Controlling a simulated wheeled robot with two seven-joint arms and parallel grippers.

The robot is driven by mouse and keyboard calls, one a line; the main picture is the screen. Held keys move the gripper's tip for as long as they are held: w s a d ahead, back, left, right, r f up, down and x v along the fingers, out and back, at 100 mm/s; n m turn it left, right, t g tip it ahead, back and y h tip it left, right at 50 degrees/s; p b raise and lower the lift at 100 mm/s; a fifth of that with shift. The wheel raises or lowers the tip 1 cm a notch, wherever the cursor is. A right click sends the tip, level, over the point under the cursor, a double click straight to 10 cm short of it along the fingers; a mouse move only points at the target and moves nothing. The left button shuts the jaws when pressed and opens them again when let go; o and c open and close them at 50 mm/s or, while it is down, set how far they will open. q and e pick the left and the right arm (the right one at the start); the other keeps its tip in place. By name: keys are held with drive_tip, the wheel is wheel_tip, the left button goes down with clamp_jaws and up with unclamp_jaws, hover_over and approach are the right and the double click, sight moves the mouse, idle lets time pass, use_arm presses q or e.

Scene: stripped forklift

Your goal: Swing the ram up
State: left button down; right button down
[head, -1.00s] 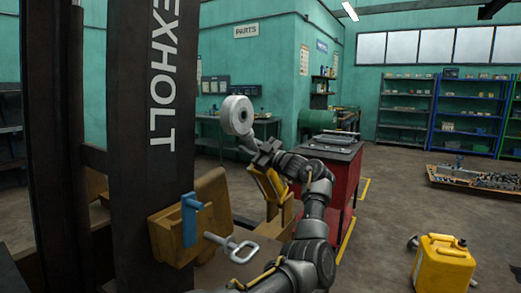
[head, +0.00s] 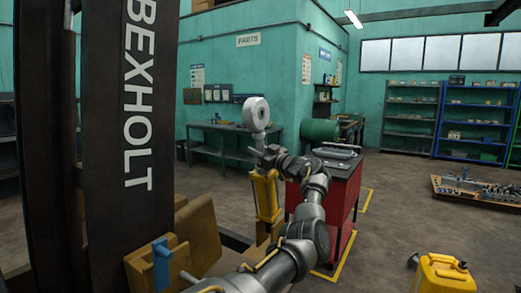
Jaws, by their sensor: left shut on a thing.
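The ram has a yellow barrel (head: 266,197) and a thick pale grey ring-shaped end (head: 256,114) above it. It stands nearly upright in the middle of the head view, right of the dark forklift mast (head: 138,110). My left gripper (head: 267,154) is shut on the ram just below the ring end, at the top of the barrel. The gripper and wrist hide that part of the ram. The ram's lower end is partly hidden by my arm and a brown part. My right gripper is not in view.
A brown bracket (head: 203,232) with a blue piece (head: 162,263) sits at the mast's foot. A red cabinet (head: 338,190) stands behind my arm. A yellow can (head: 443,274) is on the floor at lower right.

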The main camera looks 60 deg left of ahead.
use_arm(q)
drive_tip(key=shift+w+r, duration=0.15)
drive_tip(key=shift+r, duration=0.25)
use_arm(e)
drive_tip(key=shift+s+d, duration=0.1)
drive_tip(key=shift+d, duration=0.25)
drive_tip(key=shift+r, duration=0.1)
use_arm(q)
drive_tip(key=c, duration=1.5)
unclamp_jaws()
drive_tip(key=o, duration=0.4)
drive_tip(key=shift+w+a+f, duration=0.15)
drive_tip(key=shift+w+f, duration=0.15)
drive_tip(key=shift+s, duration=0.15)
